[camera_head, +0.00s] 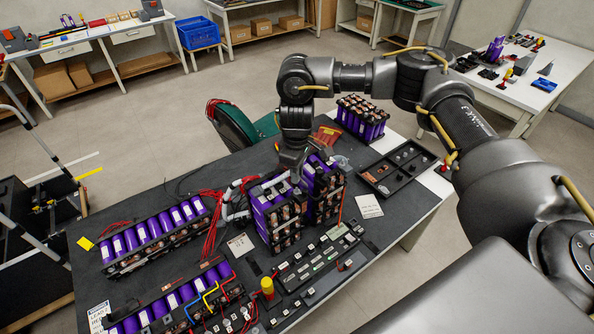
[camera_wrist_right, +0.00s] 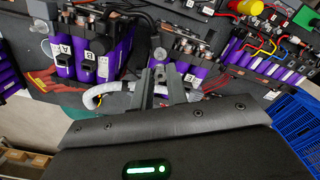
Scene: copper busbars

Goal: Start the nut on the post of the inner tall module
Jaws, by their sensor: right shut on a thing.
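Two tall purple battery modules stand side by side on the dark bench: a left one (camera_head: 272,218) and a right one (camera_head: 326,196). I cannot tell which is the inner one. My right gripper (camera_head: 294,179) points down at the top of the left module, near its edge facing the right one. In the right wrist view the fingers (camera_wrist_right: 162,80) are close together above a module top (camera_wrist_right: 183,66). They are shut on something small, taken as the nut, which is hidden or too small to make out. The post is also hidden. My left gripper is not in view.
Long purple modules (camera_head: 155,238) lie at the left of the bench, with red cables (camera_head: 213,215) beside the tall ones. A black parts tray (camera_head: 400,168) is at the right. A black fixture strip (camera_head: 318,258) lies in front. A white hose (camera_head: 228,192) loops by the left tall module.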

